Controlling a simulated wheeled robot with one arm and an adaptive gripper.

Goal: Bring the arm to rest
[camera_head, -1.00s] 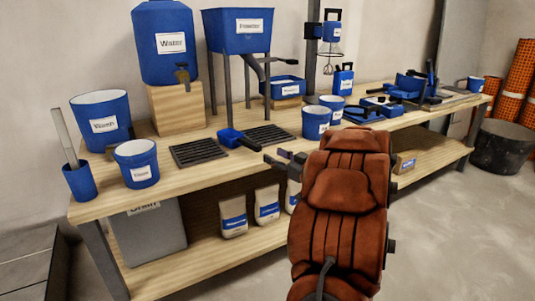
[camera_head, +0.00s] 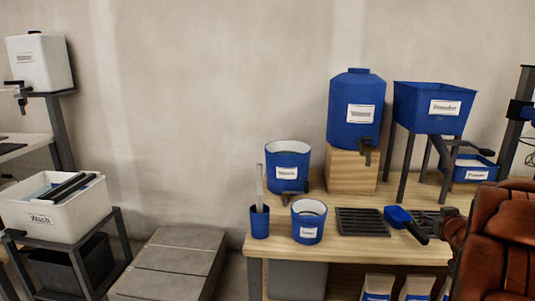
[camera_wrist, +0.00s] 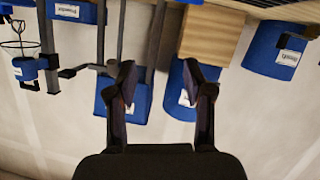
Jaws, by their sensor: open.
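My gripper (camera_wrist: 158,82) shows in the wrist view with its two dark fingers spread apart and nothing between them. That view is upside down. Beyond the fingers are the blue water tank (camera_wrist: 180,92) on its wooden block and the blue powder hopper (camera_wrist: 118,98); I see no contact with them. In the head view my brown, padded arm stands at the right edge, partly cut off by the frame. The fingers cannot be made out clearly there.
The wooden workbench (camera_head: 400,252) holds a blue bucket (camera_head: 288,172), a small blue pail (camera_head: 308,222), a black grate (camera_head: 360,221) and a blue scoop (camera_head: 400,216). A white wash tub (camera_head: 55,212) is on a stand at left. Grey slabs (camera_head: 170,262) lie between.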

